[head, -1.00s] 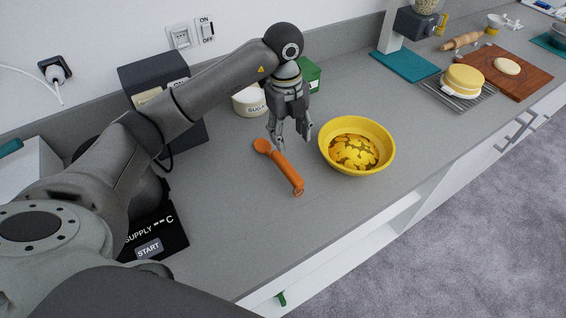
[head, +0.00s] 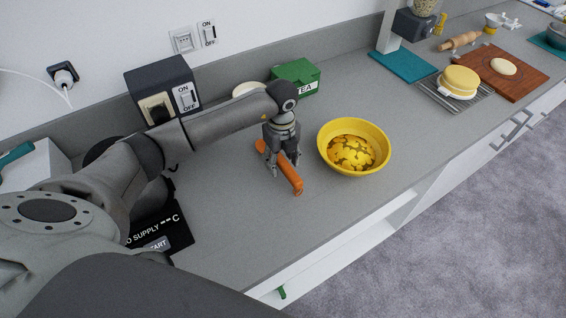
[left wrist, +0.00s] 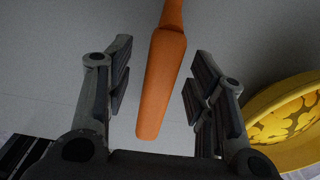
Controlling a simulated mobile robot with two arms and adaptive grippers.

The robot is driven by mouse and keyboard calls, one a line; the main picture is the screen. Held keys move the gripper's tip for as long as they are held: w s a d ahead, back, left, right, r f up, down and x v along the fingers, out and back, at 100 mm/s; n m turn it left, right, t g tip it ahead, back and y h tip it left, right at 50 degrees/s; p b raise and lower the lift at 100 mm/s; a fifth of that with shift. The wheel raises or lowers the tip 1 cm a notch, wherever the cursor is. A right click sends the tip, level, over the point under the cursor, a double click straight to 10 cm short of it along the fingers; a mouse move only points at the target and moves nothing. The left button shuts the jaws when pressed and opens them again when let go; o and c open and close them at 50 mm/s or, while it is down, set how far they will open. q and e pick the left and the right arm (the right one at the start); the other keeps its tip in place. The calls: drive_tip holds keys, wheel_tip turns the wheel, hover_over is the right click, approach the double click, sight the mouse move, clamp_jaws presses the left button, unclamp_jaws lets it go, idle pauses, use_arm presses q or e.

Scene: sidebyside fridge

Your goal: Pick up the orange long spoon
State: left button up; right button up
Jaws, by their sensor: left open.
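The orange long spoon (head: 289,178) lies on the grey counter, left of the yellow bowl. My left gripper (head: 286,172) is over the spoon, pointing down, with its fingers on either side of the handle. In the left wrist view the spoon handle (left wrist: 160,85) runs between the two open fingers of the gripper (left wrist: 160,95), with a gap on each side. Part of the spoon near its bowl end is hidden behind the gripper in the head view. My right gripper is not in view.
The yellow bowl (head: 326,150) with yellow pieces in it stands close to the right of the gripper; it also shows in the left wrist view (left wrist: 262,108). The counter in front is clear.

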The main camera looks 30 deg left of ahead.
use_arm(q)
drive_tip(key=shift+f, duration=0.2)
drive_tip(key=c, duration=1.1)
drive_tip(key=shift+r, duration=0.15)
